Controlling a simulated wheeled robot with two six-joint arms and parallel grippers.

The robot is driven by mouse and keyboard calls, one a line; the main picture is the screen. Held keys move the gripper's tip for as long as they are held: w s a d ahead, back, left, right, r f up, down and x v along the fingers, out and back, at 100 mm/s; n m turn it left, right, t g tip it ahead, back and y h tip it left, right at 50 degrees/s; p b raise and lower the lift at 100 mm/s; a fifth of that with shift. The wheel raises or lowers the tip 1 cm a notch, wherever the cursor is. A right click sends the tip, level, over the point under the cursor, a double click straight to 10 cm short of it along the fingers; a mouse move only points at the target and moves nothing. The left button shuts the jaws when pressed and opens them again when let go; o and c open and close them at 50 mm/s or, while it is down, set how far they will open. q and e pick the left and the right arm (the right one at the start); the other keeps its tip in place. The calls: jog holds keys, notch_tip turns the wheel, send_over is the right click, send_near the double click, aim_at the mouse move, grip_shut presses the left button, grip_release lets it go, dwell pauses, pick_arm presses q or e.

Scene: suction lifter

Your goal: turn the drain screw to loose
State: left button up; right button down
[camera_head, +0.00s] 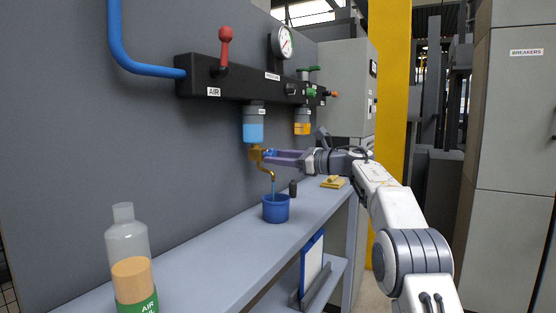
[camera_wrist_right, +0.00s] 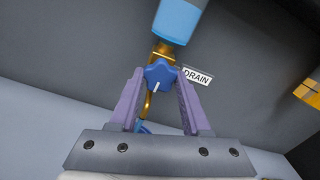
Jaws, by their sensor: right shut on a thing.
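The drain screw is a blue star-shaped knob (camera_wrist_right: 160,75) with a white mark, on a brass fitting below the blue filter bowl (camera_head: 253,125). A white DRAIN label (camera_wrist_right: 197,76) is beside it in the right wrist view. My right gripper (camera_head: 270,156) reaches in from the right with its purple fingers on either side of the knob, shut on it. A curved brass tube (camera_head: 268,170) hangs below, and a thin blue stream runs from it into the blue cup (camera_head: 276,209) on the bench. My left gripper is not in view.
The black manifold (camera_head: 240,85) above carries a red lever (camera_head: 225,48), a gauge (camera_head: 283,42) and an orange-filled bowl (camera_head: 302,127). A bottle (camera_head: 129,255) stands at the front left of the grey bench.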

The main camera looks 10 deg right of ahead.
dwell(0.3)
jog(key=shift+c, duration=1.8)
grip_release()
jog(key=shift+d, duration=0.1)
jog(key=b+v, duration=0.2)
jog(key=v, duration=0.8)
jog(key=shift+s, duration=0.15)
jog(key=shift+d, duration=0.15)
